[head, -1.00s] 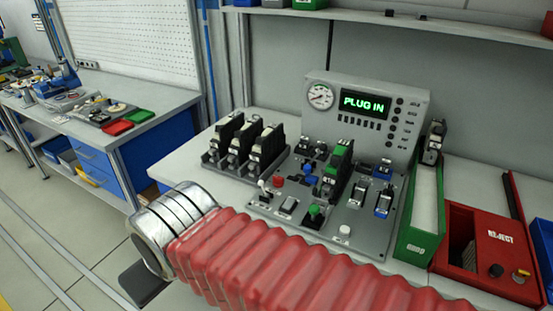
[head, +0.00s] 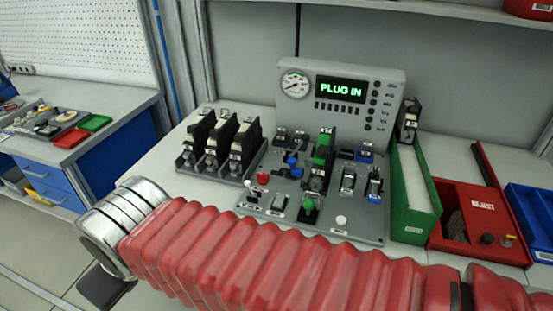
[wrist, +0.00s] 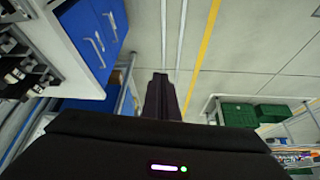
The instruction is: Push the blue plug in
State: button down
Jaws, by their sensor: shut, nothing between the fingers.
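The test panel (head: 345,222) lies on the bench in the head view, below a console whose screen (head: 341,90) reads PLUG IN. Several blue parts show on it: a small blue piece (head: 292,163) left of the tall green-topped module (head: 321,160), a blue part (head: 365,153) at the back right and a blue-sided connector (head: 375,186) at the right. I cannot tell which is the blue plug or how deep it sits. My gripper (wrist: 162,80) is shut and empty in the wrist view, over floor, away from the panel. In the head view its fingers are not visible.
My red-sleeved arm crosses in front of the panel. Black modules (head: 215,143) stand in a rack at left. A green bin (head: 408,200), a red reject box (head: 483,215) and a blue tray (head: 532,215) stand at right. The wrist view shows blue drawers (wrist: 92,40) and open floor.

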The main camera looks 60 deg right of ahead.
jog(key=w+d+m+g+h, duration=0.2)
jog(key=w+d+m, duration=0.25)
jog(key=d, duration=0.75)
jog(key=w+d+m+g+h, duration=0.25)
jog(key=w+d+m, duration=0.2)
jog(key=d, duration=0.85)
jog(key=s+d+f+m+g+h, duration=0.1)
jog(key=d+f+m+g, duration=0.1)
jog(key=d, duration=1)
jog(key=s+d+f+m+g+h, duration=0.1)
jog(key=s+d+f+m+g, duration=0.1)
jog(key=d, duration=1.1)
jog(key=shift+s+f+m, duration=0.2)
jog(key=shift+f+m, duration=0.6)
jog(key=shift+f, duration=0.05)
jog(key=shift+d+g, duration=0.1)
jog(key=shift+g, duration=0.15)
